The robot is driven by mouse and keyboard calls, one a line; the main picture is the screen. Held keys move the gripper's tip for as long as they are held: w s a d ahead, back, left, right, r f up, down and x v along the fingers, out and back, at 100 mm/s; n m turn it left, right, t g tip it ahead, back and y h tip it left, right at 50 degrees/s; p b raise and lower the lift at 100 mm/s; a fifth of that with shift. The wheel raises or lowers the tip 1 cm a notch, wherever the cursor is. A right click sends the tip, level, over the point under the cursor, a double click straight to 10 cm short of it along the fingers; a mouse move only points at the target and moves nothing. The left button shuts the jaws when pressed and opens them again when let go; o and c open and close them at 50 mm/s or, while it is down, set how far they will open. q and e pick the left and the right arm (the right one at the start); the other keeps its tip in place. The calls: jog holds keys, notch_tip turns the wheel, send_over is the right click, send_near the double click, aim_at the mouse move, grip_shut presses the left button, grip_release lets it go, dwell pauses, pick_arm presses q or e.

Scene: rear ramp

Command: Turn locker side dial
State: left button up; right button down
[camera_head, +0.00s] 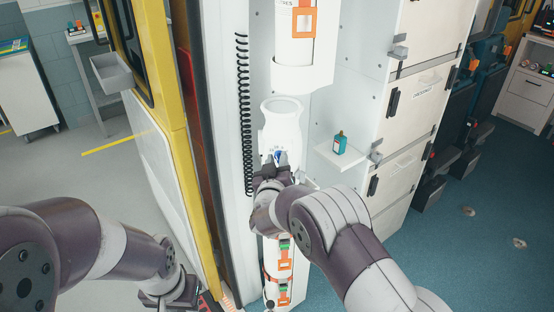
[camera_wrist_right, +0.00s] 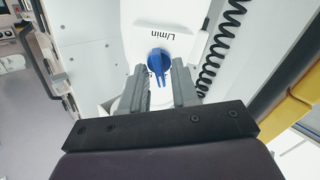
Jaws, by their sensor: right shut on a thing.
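The blue dial (camera_wrist_right: 159,62) sits on a white housing (camera_wrist_right: 185,25) printed "L/min" in the right wrist view. In the head view the dial (camera_head: 279,155) is a small blue spot on the white housing (camera_head: 282,120), partly hidden by my gripper. My right gripper (camera_head: 279,164) is at the dial; in the wrist view its two grey fingers (camera_wrist_right: 161,78) stand on either side of the dial, shut on it. My left gripper (camera_head: 172,292) is low at the bottom edge, away from the dial, and its fingers are not clear.
A small shelf (camera_head: 342,165) with a teal bottle (camera_head: 340,143) juts out right of the housing. White lockers (camera_head: 412,110) stand further right. A black coiled cord (camera_head: 244,115) hangs left of the housing, beside a yellow door edge (camera_head: 165,90). A strapped cylinder (camera_head: 271,262) stands below.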

jog(key=shift+f+m+b, duration=0.25)
jog(key=shift+m+b, duration=1.1)
jog(key=shift+m, duration=0.05)
jog(key=shift+d+r+m+b, duration=0.1)
jog(key=shift+d+m+b, duration=0.05)
jog(key=shift+m+b, duration=2.9)
jog(key=shift+d+r+m+b, duration=0.1)
jog(key=shift+m+b, duration=2.55)
jog(key=shift+m, duration=0.8)
jog(key=c, duration=1.2)
grip_release()
jog(key=shift+a, duration=0.15)
jog(key=shift+s, duration=0.1)
